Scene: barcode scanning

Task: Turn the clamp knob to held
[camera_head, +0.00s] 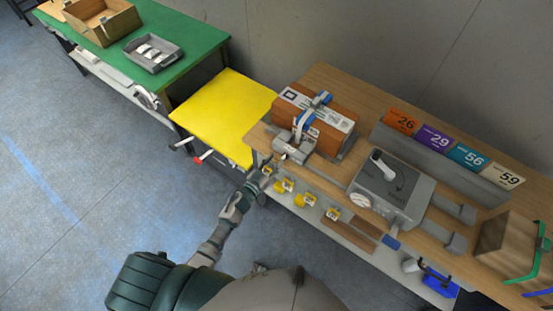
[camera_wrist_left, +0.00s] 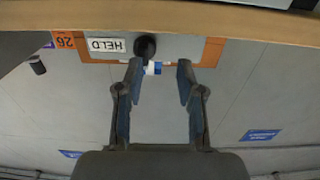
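The clamp (camera_head: 291,146) is a grey block with a blue-and-grey arm over a brown box (camera_head: 326,122) on the wooden table. In the left wrist view a round black knob (camera_wrist_left: 145,46) sits on a grey plate beside an upside-down HELD label (camera_wrist_left: 106,45). A small white and blue piece (camera_wrist_left: 152,68) shows just below the knob. My left gripper (camera_head: 262,162) is at the table's front edge by the clamp. In the left wrist view its fingers (camera_wrist_left: 158,72) are apart, with the knob just beyond the left fingertip. Contact cannot be told. My right gripper is out of view.
A grey machine with a lever (camera_head: 387,183) and numbered colour cards (camera_head: 436,139) stand on the table to the right. A yellow surface (camera_head: 221,113) and a green table (camera_head: 184,42) lie to the left. Floor is clear at left.

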